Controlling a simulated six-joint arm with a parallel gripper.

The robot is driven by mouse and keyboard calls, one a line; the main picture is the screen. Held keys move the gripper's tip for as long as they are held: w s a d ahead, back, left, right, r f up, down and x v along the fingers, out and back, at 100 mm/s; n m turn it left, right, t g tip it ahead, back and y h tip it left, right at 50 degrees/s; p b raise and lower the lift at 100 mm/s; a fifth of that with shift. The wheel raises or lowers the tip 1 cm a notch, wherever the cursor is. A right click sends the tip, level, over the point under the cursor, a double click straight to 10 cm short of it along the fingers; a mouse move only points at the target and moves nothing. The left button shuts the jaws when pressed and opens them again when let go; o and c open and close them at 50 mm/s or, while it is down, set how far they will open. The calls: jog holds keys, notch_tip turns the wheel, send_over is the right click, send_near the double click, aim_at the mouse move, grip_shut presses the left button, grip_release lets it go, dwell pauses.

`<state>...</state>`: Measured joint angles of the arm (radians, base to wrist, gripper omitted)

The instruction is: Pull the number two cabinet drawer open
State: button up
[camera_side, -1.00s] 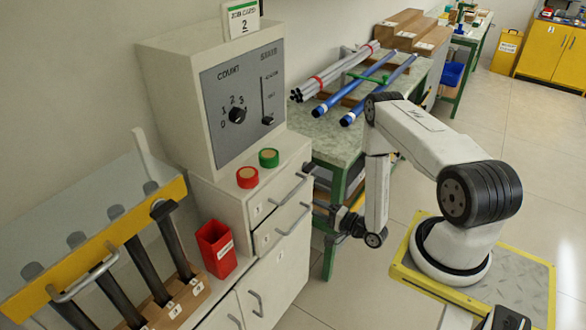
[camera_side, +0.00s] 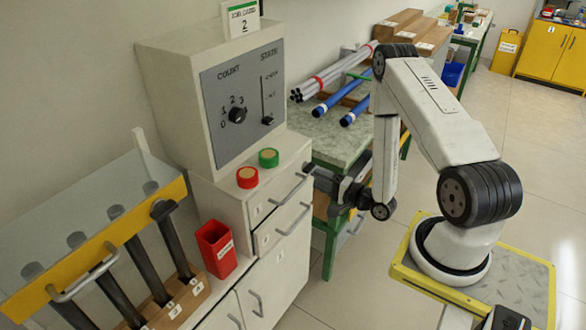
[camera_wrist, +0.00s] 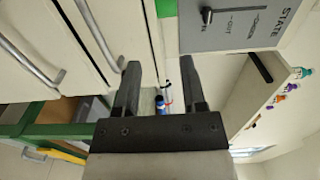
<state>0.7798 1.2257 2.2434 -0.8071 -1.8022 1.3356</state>
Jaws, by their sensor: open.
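The white cabinet (camera_side: 232,200) stands left of centre in the side view, with two stacked drawers, each with a bar handle. The lower one, the second from the top (camera_side: 272,234), has its handle (camera_side: 294,219); its small label is hard to read. The upper drawer's handle (camera_side: 289,189) is above it. Both drawers look shut. My gripper (camera_side: 316,173) is open and empty, just right of the upper handle and above the lower one. In the wrist view my gripper (camera_wrist: 161,75) has its fingers apart, with two handles to their left, the nearer (camera_wrist: 94,35) close to the left finger.
A red bin (camera_side: 216,248) is at the left. A workbench (camera_side: 345,136) with blue rods (camera_side: 353,97) is behind my gripper. The floor in front is clear.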

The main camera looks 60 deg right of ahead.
notch_tip(320, 180, up, 11)
jog(key=shift+f, duration=0.2)
dwell(0.7)
jog(key=shift+f, duration=0.1)
send_near(301, 221)
jog(key=w, duration=0.3)
jog(key=shift+s, duration=0.1)
dwell(0.5)
jog(key=shift+w+a, duration=0.1)
jog(key=shift+w, duration=0.1)
jog(key=shift+w, duration=3.75)
jog(key=shift+c, duration=0.2)
